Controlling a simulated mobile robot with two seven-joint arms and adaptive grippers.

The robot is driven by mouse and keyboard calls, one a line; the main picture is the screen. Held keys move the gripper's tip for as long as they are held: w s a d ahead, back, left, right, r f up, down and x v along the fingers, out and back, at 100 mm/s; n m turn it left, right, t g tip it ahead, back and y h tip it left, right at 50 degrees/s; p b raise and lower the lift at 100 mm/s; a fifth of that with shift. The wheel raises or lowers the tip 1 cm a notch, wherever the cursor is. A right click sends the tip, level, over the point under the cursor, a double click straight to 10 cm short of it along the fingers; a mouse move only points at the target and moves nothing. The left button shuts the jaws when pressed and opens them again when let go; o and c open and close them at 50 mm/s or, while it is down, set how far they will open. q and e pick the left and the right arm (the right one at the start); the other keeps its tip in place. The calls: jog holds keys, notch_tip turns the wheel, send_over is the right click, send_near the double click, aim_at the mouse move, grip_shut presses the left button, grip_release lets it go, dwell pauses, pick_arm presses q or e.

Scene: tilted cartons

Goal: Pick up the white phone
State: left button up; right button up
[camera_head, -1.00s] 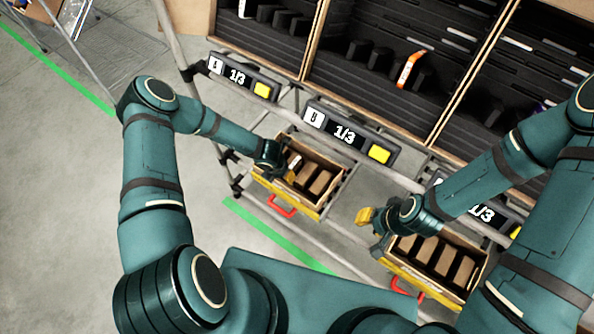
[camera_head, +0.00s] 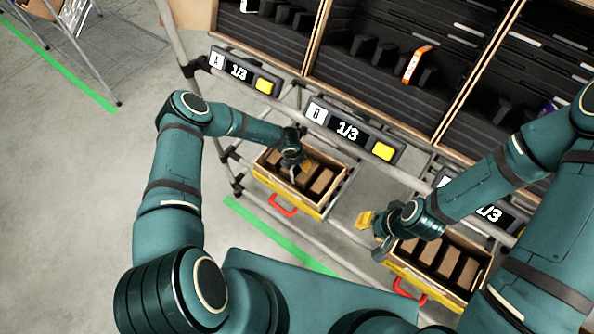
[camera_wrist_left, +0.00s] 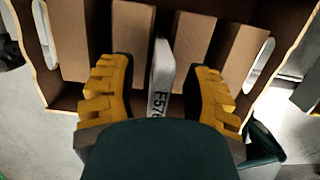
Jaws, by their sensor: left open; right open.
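The white phone (camera_wrist_left: 160,80), a thin white piece with dark lettering on its near end, stands on edge between brown dividers in the left carton (camera_head: 318,210). My left gripper (camera_wrist_left: 163,95) is open, with one yellow finger on each side of the phone, and a gap shows on both sides. In the head view my left gripper (camera_head: 300,168) is over this carton and mostly hides the phone. My right gripper (camera_head: 372,232) is open and empty beside the upper left edge of the right carton (camera_head: 455,297).
Brown dividers (camera_wrist_left: 188,55) stand close on both sides of the phone. A metal rack carries display units (camera_head: 347,131) behind the cartons. An orange piece (camera_head: 415,65) and a white piece (camera_head: 247,6) stand in the dark shelf slots above. Red handles (camera_head: 283,206) hang at the carton fronts.

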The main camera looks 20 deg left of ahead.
pick_arm(q)
grip_shut()
jog(key=shift+r, duration=0.15)
